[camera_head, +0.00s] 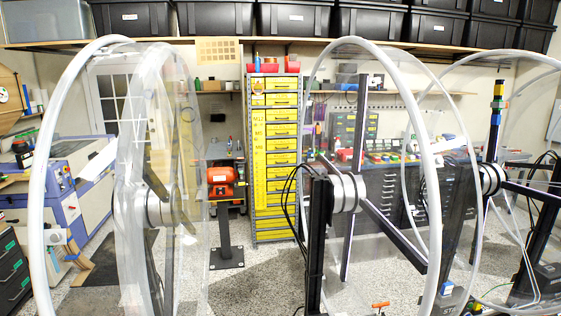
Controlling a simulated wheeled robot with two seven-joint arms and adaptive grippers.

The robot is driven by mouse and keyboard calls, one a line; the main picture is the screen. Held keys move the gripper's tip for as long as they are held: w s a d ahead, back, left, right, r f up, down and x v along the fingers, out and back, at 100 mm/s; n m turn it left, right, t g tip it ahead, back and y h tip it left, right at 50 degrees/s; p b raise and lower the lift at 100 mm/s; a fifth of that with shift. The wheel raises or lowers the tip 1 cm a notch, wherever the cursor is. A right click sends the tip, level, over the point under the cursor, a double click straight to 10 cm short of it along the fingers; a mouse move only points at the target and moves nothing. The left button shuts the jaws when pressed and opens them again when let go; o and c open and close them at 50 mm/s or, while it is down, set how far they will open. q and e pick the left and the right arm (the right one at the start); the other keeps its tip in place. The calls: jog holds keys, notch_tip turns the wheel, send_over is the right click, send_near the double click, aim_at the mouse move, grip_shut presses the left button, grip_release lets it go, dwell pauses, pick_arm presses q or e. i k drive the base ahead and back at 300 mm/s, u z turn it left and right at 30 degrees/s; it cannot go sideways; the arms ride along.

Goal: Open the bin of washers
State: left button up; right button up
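A tall grey cabinet with a column of yellow bins (283,145) stands against the back wall, a little left of the picture's middle. The bins look closed. A yellow strip (259,150) with lettering runs down its left side. The lettering is too small to tell which bin holds washers. Part of the cabinet's right side lies behind or close to the rim of a clear wheel. Neither of my grippers shows in the head view.
Large clear acrylic wheels with white rims, one on the left (40,190) and others on the right (432,190), stand in front on dark posts (318,240). Speckled floor (250,285) lies open between them. A red machine (222,180) stands left of the cabinet. Black boxes (295,18) line a high shelf.

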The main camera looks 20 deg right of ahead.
aim_at(290, 157)
jog(key=u, duration=2.5)
jog(key=i, duration=2.45)
jog(key=z, duration=2.6)
jog(key=i, duration=3.7)
jog(key=z, duration=0.2)
